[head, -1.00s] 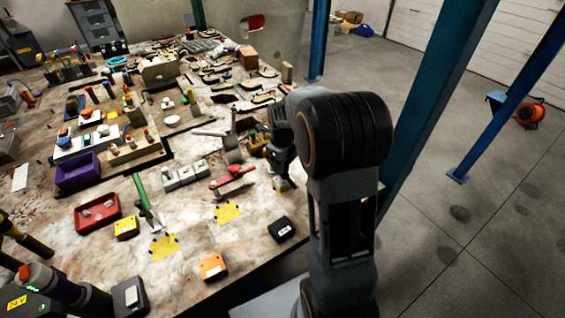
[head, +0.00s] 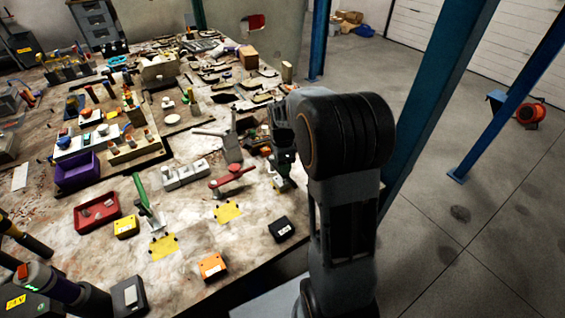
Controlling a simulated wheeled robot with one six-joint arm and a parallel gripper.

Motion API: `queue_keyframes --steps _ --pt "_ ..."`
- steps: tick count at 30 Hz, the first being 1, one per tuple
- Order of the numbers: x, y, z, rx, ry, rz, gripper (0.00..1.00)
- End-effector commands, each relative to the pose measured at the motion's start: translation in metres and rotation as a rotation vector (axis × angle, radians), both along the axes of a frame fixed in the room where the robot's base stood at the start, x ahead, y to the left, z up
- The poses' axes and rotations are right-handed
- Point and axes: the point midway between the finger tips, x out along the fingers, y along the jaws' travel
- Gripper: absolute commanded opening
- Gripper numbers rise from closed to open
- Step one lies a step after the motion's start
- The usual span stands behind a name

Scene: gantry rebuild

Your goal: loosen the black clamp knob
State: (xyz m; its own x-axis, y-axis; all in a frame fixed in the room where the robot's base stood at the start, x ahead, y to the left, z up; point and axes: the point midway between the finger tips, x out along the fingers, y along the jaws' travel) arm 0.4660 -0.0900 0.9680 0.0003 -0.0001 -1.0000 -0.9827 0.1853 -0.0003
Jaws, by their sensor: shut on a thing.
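My gripper (head: 283,182) is at the table's right edge, pointing down, mostly hidden behind my own arm. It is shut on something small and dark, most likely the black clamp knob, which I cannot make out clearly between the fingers. A clamp with a red handle (head: 232,178) lies on the table just left of my gripper. A grey lever clamp (head: 231,150) stands behind it.
A black box (head: 282,229) and an orange box (head: 212,267) stand near the table's front right edge. A green-handled clamp (head: 147,203), a red tray (head: 97,212) and a purple bin (head: 77,174) are further left. Blue posts (head: 425,110) rise right of my arm.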

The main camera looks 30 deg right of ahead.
Motion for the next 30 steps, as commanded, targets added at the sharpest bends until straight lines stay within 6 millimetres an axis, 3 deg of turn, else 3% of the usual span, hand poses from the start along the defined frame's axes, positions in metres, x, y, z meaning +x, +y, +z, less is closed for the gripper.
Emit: queue_keyframes --steps 30 --pt "-0.0038 -0.0011 -0.0005 0.0 0.0 0.965 0.2"
